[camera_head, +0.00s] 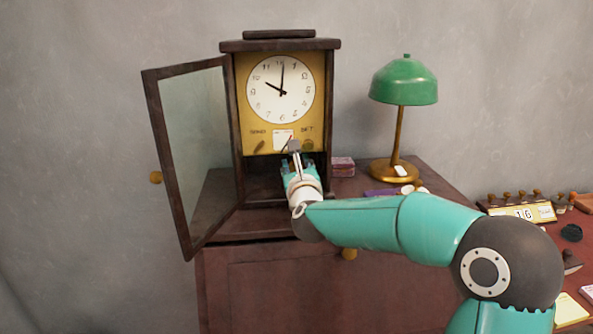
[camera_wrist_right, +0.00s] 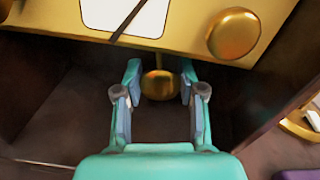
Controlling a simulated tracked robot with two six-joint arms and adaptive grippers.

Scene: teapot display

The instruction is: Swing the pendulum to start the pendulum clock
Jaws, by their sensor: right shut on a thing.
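The pendulum clock (camera_head: 245,135) stands on a dark red cabinet, with a white dial (camera_head: 281,90) and a gold front plate. Its glass door (camera_head: 195,120) hangs wide open to the left. The round gold pendulum bob (camera_wrist_right: 160,88) hangs below the plate in the right wrist view. My right gripper (camera_head: 297,168) reaches into the clock's lower opening. In the wrist view its fingers (camera_wrist_right: 160,74) stand on either side of the bob, shut on the pendulum. In the head view the gripper hides the bob. My left gripper is not in view.
A gold knob (camera_wrist_right: 232,34) projects from the plate near the gripper.

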